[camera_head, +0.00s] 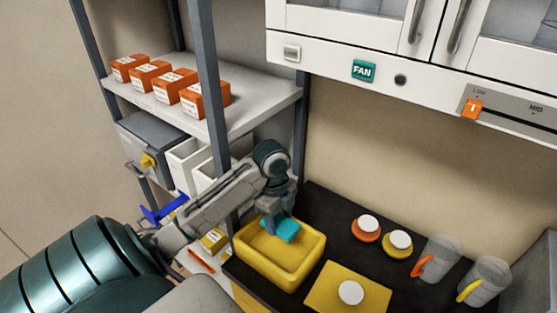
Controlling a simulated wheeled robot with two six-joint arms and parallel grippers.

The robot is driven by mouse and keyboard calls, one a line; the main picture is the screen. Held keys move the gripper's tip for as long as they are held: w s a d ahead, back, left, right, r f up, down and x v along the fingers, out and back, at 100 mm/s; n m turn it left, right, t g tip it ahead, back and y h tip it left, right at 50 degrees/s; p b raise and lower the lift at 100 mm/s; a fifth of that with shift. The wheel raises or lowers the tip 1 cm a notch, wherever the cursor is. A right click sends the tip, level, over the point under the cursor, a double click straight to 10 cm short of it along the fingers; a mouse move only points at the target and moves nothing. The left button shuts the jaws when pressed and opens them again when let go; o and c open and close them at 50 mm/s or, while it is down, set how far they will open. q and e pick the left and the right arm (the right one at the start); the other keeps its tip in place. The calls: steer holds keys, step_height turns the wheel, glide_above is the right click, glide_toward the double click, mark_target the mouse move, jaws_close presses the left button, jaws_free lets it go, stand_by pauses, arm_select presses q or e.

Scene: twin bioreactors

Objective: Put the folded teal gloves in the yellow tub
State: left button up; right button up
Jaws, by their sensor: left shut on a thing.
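The folded teal gloves (283,230) show as a small teal bundle over the yellow tub (279,269). My left gripper (276,222) reaches in from the left, points down and is shut on the gloves. The tub stands at the left end of the black bench top. My right gripper is not in view.
A yellow board (325,289) with a white round piece lies right of the tub. An orange-based lid (367,229), a yellow-based lid (397,245) and two clear jugs (437,259) stand further right. A grey shelf post (211,90) rises left, with orange boxes (173,85) above.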

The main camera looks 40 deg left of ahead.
arm_select(q)
steer(key=b, duration=0.4)
glide_above(280, 252)
step_height(280, 252, down, 5)
steer(key=f, duration=0.3)
steer(key=shift+s+a, duration=0.1)
steer(key=shift+a, duration=0.1)
steer(key=shift+f+p, duration=0.55)
steer(key=shift+f, duration=1.5)
steer(key=shift+f, duration=0.15)
steer(key=o, duration=0.8)
steer(key=shift+o, duration=0.8)
